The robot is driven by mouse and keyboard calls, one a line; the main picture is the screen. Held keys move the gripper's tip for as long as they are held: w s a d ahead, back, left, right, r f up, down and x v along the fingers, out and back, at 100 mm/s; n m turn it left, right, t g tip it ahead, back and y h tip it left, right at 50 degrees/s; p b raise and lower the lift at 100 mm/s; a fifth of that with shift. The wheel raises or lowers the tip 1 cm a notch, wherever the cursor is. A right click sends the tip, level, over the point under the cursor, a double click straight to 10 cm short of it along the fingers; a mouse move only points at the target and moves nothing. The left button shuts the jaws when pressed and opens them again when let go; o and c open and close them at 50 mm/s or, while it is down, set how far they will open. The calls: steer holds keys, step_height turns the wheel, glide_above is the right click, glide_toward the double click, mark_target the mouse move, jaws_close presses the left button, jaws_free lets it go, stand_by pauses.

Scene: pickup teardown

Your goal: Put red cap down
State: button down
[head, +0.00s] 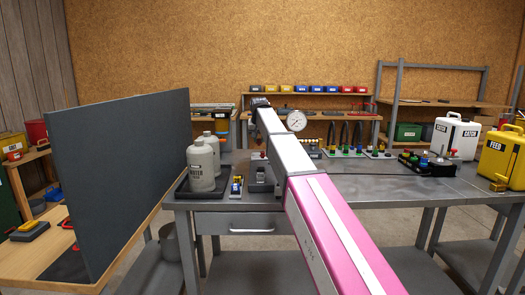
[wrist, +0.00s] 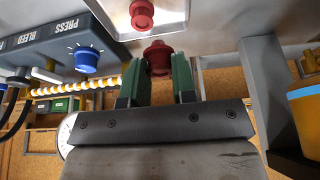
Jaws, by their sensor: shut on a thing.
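My gripper (wrist: 160,80) shows in the wrist view, its two green fingers shut on the red cap (wrist: 158,57). The cap sits between the fingertips and looks round with a wider rim. A second red round part (wrist: 141,14) shows just beyond it, by a pale metal plate (wrist: 185,12). I cannot tell whether the held cap touches anything. In the head view my own arm reaches over the workbench (head: 400,190) and hides the cap and fingers.
In the wrist view a grey panel marked PRESS and BLEED (wrist: 45,45) with a blue knob (wrist: 87,58) is close on the left. A yellow container (wrist: 305,110) is at the right. In the head view a dark partition (head: 130,180) and grey bottles (head: 202,163) stand left of my arm.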

steer(key=w, duration=0.1)
steer(key=w+d+f, duration=0.1)
steer(key=w+f, duration=0.1)
steer(key=shift+w+d+f, duration=0.25)
steer(key=shift+w+d, duration=0.05)
steer(key=shift+w, duration=0.1)
step_height(320, 180, down, 4)
steer(key=shift+f, duration=0.1)
steer(key=c, duration=0.9)
jaws_free()
steer(key=shift+s, duration=0.1)
steer(key=v, duration=1.2)
